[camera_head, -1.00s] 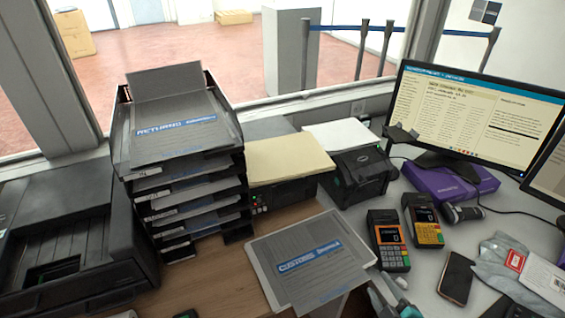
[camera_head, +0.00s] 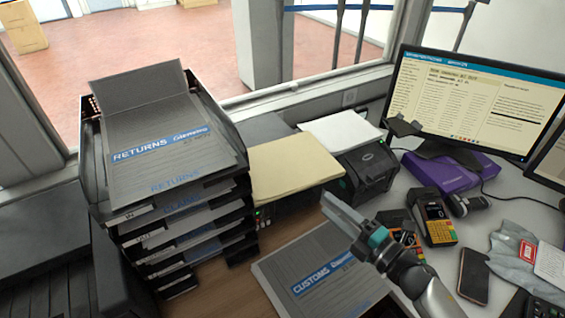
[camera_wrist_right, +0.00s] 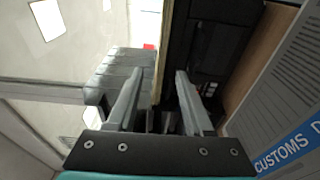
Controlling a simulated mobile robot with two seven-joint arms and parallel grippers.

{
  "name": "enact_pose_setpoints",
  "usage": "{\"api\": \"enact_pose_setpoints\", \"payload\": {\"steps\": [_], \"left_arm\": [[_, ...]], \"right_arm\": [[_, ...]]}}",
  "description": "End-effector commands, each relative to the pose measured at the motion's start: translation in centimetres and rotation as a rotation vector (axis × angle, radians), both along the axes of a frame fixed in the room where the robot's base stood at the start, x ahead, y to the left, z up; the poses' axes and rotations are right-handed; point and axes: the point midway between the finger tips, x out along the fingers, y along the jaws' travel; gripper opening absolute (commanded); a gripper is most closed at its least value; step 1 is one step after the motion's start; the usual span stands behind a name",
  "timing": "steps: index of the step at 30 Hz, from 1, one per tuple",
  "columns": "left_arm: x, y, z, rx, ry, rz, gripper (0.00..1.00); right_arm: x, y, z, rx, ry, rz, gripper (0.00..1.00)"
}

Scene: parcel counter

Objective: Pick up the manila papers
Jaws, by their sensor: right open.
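The manila papers (camera_head: 290,166) lie as a flat cream stack on top of a dark device, between the tray tower and a small black printer. My right gripper (camera_head: 338,208) is open and empty, in front of the stack's right front corner and apart from it in the head view. In the right wrist view the papers show edge-on as a thin tan strip (camera_wrist_right: 164,48), just beyond and between the spread fingers (camera_wrist_right: 158,82). I cannot tell whether the edge is between the fingertips in depth. My left gripper is not in view.
A tall black tray tower (camera_head: 180,150) with grey folders stands left of the papers. A small black printer (camera_head: 368,168) with white paper (camera_head: 340,131) behind it stands to their right. A customs folder (camera_head: 310,270) lies in front, with card terminals (camera_head: 432,215) right of my arm.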

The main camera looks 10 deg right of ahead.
Motion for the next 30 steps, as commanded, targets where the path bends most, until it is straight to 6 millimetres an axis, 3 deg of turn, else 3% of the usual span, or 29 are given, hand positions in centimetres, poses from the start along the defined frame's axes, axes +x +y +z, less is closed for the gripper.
{"api": "enact_pose_setpoints", "payload": {"steps": [6,17,24,30], "left_arm": [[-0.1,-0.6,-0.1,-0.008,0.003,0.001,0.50],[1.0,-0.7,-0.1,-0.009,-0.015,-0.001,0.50],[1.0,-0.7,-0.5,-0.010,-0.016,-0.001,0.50],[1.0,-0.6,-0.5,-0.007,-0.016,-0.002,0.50]], "right_arm": [[3.2,1.7,0.0,0.003,-0.001,-0.001,0.52],[5.3,2.8,-0.1,0.004,0.001,-0.002,0.52],[8.2,4.1,-0.3,0.004,0.000,-0.002,0.52],[9.3,4.8,-0.3,0.004,0.002,-0.001,0.52]]}}
